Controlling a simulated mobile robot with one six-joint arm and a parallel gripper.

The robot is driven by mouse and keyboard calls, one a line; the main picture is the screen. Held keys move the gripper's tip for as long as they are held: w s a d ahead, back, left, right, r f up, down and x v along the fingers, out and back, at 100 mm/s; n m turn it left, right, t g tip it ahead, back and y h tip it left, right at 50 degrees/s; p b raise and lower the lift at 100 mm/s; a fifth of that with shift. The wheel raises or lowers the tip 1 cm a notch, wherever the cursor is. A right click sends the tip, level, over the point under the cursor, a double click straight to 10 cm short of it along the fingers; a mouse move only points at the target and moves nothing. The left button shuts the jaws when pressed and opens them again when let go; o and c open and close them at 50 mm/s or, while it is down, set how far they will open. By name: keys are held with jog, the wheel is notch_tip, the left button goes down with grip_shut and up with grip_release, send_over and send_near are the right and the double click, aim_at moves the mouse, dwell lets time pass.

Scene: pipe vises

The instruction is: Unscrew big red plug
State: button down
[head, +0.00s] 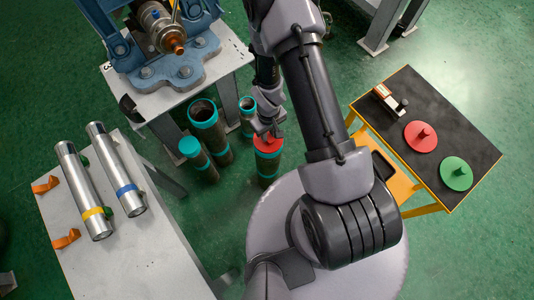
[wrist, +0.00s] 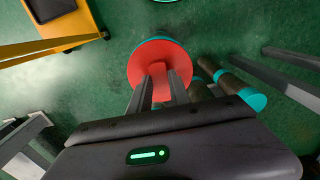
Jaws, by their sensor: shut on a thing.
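The big red plug (head: 268,143) sits in the top of an upright dark pipe with a teal band (head: 267,166) that stands on the green floor. My gripper (head: 266,130) reaches down onto the plug from above. In the wrist view the red plug (wrist: 158,68) shows as a round disc with a teal rim behind it. My gripper's two fingers (wrist: 163,90) are shut on the plug's raised handle, which is mostly hidden between them.
A grey table (head: 150,255) with two silver cylinders is at left. A blue vise (head: 165,50) stands behind. A black-topped table (head: 440,130) at right holds a red and a green disc.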

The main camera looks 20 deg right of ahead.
jog(key=c, duration=1.7)
grip_release()
jog(key=shift+n, duration=0.6)
jog(key=shift+c, duration=0.2)
grip_shut()
jog(key=shift+r, duration=0.2)
jog(key=shift+r+p, duration=0.45)
jog(key=shift+p, duration=0.2)
notch_tip(320, 180, up, 4)
jog(key=p, duration=0.3)
jog(key=shift+f+p, duration=0.1)
jog(key=shift+p, duration=0.3)
jog(key=shift+f, duration=0.1)
